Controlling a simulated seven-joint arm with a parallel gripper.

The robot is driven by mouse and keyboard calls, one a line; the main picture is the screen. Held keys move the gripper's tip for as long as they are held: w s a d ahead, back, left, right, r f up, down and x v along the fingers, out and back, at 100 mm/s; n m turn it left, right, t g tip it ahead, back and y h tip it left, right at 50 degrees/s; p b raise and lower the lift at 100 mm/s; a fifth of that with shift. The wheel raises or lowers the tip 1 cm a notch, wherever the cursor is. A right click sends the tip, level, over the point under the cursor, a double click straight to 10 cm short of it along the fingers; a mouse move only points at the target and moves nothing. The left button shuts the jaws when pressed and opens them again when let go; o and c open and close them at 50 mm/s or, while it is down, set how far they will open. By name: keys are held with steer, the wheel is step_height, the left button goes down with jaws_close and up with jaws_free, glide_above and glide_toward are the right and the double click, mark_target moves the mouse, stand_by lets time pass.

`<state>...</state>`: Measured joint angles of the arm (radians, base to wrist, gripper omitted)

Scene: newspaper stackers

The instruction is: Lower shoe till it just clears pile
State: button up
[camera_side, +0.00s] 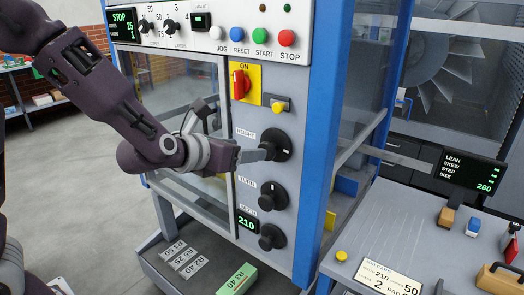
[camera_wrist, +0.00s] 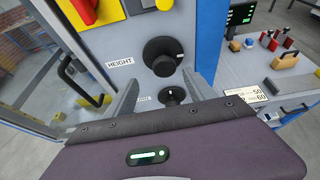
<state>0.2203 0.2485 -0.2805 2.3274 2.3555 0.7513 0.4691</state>
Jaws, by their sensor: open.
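The black HEIGHT knob (camera_side: 276,145) is the upper of three round knobs on the machine's grey panel. It also shows in the wrist view (camera_wrist: 163,55), with a pale mark on its right side. My gripper (camera_side: 254,154) points at this knob from the left, with its fingertips at or very near it; I cannot tell whether they touch. In the wrist view my two grey fingers (camera_wrist: 159,88) are spread apart, just below the knob's face, with nothing between them. The shoe and the pile cannot be made out.
Below are the TURN knob (camera_side: 272,196) and a third knob (camera_side: 272,237) beside a green 210 display (camera_side: 247,222). A side table (camera_side: 425,235) holds a job card (camera_side: 388,279) and small tools.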

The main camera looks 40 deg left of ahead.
mark_target(271, 148)
steer(key=x, duration=0.7)
steer(key=shift+w+d+m, duration=0.15)
steer(key=shift+d+m, duration=0.15)
steer(key=shift+d, duration=0.15)
steer(key=shift+f, duration=0.15)
steer(key=c, duration=1.3)
steer(key=shift+d+f+m+t+y, duration=0.15)
steer(key=shift+m+y, duration=0.75)
steer(key=shift+m, duration=0.6)
steer(key=shift+d+f+m+t+y, duration=0.1)
steer(key=shift+d+m+t+y, duration=0.1)
steer(key=shift+m+y, duration=1)
steer(key=shift+m+h, duration=0.3)
steer(key=shift+m, duration=0.1)
steer(key=o, duration=1.3)
